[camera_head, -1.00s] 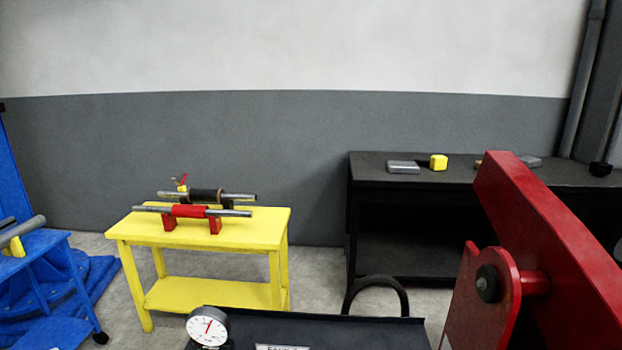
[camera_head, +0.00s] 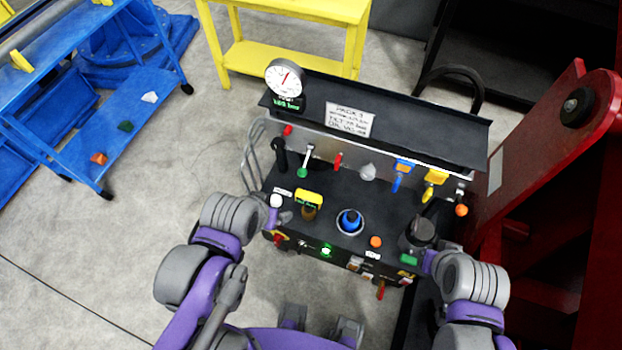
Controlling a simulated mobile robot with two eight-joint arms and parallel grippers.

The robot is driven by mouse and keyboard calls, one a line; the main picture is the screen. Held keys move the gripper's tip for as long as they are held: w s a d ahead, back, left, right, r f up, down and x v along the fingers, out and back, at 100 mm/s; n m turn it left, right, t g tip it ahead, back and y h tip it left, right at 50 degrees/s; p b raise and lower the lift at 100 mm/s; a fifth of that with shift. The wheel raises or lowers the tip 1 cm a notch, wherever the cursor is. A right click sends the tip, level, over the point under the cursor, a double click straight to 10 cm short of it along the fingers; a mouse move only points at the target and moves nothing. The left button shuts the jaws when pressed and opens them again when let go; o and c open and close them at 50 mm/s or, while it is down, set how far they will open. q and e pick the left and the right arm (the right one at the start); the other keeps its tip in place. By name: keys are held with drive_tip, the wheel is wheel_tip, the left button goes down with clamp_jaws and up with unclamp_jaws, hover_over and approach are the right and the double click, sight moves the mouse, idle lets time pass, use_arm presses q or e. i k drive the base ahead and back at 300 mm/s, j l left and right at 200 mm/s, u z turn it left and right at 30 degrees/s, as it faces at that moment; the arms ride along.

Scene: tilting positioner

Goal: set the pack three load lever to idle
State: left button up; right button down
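The pack three console (camera_head: 328,185) stands in the middle of the head view, with a label plate (camera_head: 349,119) reading "PACK 3" on its top panel. Several levers and knobs stand along it: a black-handled one (camera_head: 280,155), a green-tipped one (camera_head: 304,160), a red one (camera_head: 338,161), a blue one (camera_head: 397,177) and a yellow one (camera_head: 432,185). Which is the load lever is not readable. My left gripper (camera_head: 284,215) is at the console's left front, close to a white knob (camera_head: 276,200). My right gripper (camera_head: 428,252) is at the right front, beside a dark round cap (camera_head: 423,231). Their fingers are too small to judge.
A round gauge (camera_head: 285,77) is on the console's upper left. A red steel frame (camera_head: 540,150) stands close on the right. A blue cart (camera_head: 75,70) is at the left and a yellow table (camera_head: 285,55) behind. Grey floor is free at lower left.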

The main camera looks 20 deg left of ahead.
sight(302, 172)
drive_tip(key=k+j+u, duration=0.15)
drive_tip(key=k, duration=0.45)
drive_tip(key=k+j+u, duration=0.2)
drive_tip(key=k, duration=0.4)
drive_tip(key=l, duration=0.1)
